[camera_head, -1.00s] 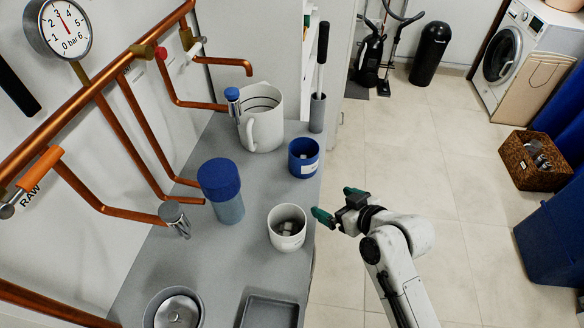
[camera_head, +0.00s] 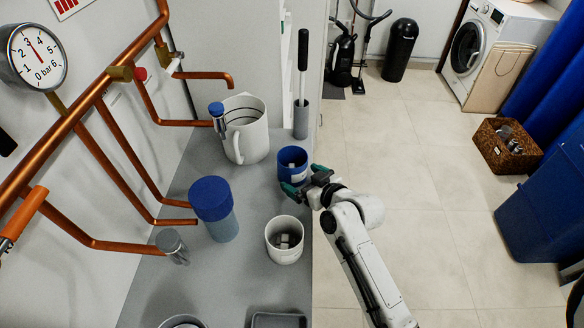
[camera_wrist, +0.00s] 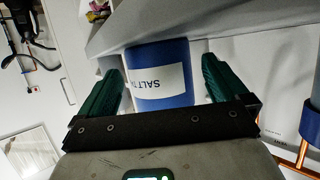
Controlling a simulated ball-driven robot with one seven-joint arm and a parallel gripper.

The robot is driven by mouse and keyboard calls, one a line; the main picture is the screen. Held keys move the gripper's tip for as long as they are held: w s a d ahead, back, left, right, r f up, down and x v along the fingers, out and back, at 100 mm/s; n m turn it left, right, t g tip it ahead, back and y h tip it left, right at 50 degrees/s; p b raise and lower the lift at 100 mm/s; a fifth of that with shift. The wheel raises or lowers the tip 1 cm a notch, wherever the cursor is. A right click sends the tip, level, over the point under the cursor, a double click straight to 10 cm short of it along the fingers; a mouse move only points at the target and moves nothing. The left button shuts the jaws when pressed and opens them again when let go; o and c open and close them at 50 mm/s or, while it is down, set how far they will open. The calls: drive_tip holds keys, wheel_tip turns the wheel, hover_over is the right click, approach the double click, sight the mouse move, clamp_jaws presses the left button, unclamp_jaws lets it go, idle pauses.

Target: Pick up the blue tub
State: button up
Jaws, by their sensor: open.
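The blue tub (camera_head: 291,156) stands upright near the right edge of the grey counter in the head view. It is open at the top, with something pale inside. In the wrist view the tub (camera_wrist: 178,53) shows a white label reading "SALT" and stands between my two green fingers. My gripper (camera_head: 303,178) is open at the tub's near right side, with one finger on each side of it. In the wrist view the gripper (camera_wrist: 162,88) shows gaps between the tub and both fingers. The head view partly hides the tub's lower near side behind the fingers.
A white tub (camera_head: 284,255) with pale pieces stands nearer on the counter (camera_head: 255,205). A white jug (camera_head: 246,138) and a grey holder with a black-handled tool (camera_head: 301,118) stand behind. A blue-capped vessel (camera_head: 213,200) and copper pipes are at left. Open floor lies right.

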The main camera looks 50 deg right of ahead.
drive_tip(key=shift+p+x, duration=0.45)
drive_tip(key=shift+x, duration=1.7)
drive_tip(key=shift+d, duration=0.1)
drive_tip(key=shift+c, duration=0.4)
drive_tip(key=c, duration=0.7)
drive_tip(key=shift+r, duration=0.25)
